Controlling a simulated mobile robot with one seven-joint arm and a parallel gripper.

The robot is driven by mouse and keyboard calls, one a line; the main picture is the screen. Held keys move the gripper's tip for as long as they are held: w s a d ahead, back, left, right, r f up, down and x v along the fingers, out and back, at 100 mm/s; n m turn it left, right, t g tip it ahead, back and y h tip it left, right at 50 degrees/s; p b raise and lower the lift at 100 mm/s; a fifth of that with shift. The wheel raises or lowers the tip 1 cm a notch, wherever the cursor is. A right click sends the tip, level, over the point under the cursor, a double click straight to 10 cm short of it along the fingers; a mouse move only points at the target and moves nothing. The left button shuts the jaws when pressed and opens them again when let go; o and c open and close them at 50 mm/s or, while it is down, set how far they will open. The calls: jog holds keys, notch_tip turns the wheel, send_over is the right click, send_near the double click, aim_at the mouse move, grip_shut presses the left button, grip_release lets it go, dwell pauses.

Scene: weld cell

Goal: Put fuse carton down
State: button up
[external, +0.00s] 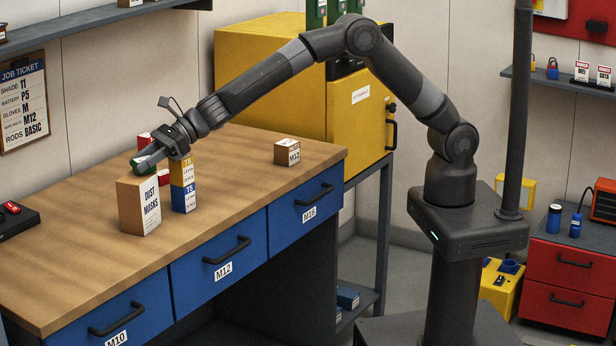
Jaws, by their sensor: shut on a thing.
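My gripper (163,149) is above the left part of the workbench, at the end of my outstretched arm. It is shut on a small green and white item (147,160), which I take to be the fuse carton; its label cannot be read. The held carton is tilted and shows just above and behind the dust masks box (139,207). A yellow T8 carton (183,172) sits on a blue T5 carton (184,197), right of the box and below my gripper. Whether the held carton touches anything is unclear.
A red item (144,139) shows partly behind my gripper. A small M12 box (287,152) stands toward the bench's right end. The wooden bench top (235,185) is clear between it and the stacked cartons. A yellow cabinet (265,75) stands behind the bench.

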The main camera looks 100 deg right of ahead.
jog(key=shift+f, duration=0.25)
jog(key=o, duration=1)
jog(key=shift+r, duration=0.15)
